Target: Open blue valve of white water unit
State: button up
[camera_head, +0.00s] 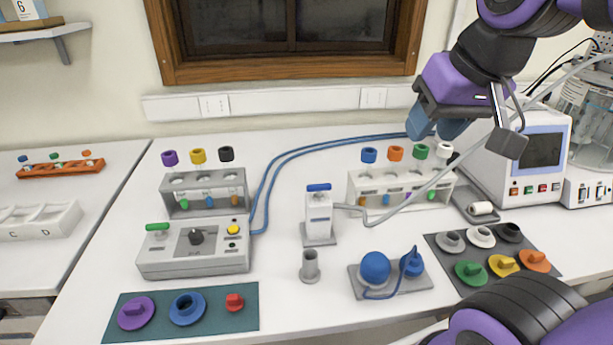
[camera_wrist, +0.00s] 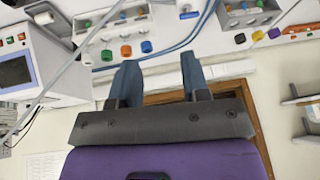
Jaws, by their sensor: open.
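The white water unit (camera_head: 318,216) is a small upright white box on a grey base, standing mid-table. Its blue valve (camera_head: 318,187) is a short bar handle lying crosswise on top. A grey tube leaves the unit's right side. My gripper (camera_head: 436,124) is at the upper right, raised above the back of the table and well apart from the valve, to its right. In the wrist view my gripper (camera_wrist: 160,76) has its two blue fingers spread with nothing between them. The unit (camera_wrist: 188,10) is partly seen at the top edge there.
A rack (camera_head: 400,190) with coloured caps behind it stands right of the unit, another rack (camera_head: 205,193) to the left. A control box (camera_head: 194,247), a grey cup (camera_head: 310,266) and a blue ball fixture (camera_head: 376,268) are nearby. A white machine (camera_head: 520,155) stands at right.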

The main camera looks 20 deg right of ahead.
jog(key=w+a+f+m+g+y, duration=0.1)
jog(key=w+f+m, duration=0.1)
jog(key=w+m, duration=0.35)
jog(key=w+a+f+m+g, duration=0.2)
jog(key=w+m, duration=0.2)
jog(key=w, duration=0.3)
jog(key=m+g+h, duration=0.1)
jog(key=m+g, duration=0.1)
jog(key=m, duration=0.7)
send_over(319, 185)
notch_tip(319, 185, down, 9)
notch_tip(319, 185, down, 11)
jog(key=shift+r, duration=0.15)
jog(key=shift+w, duration=0.1)
grip_shut()
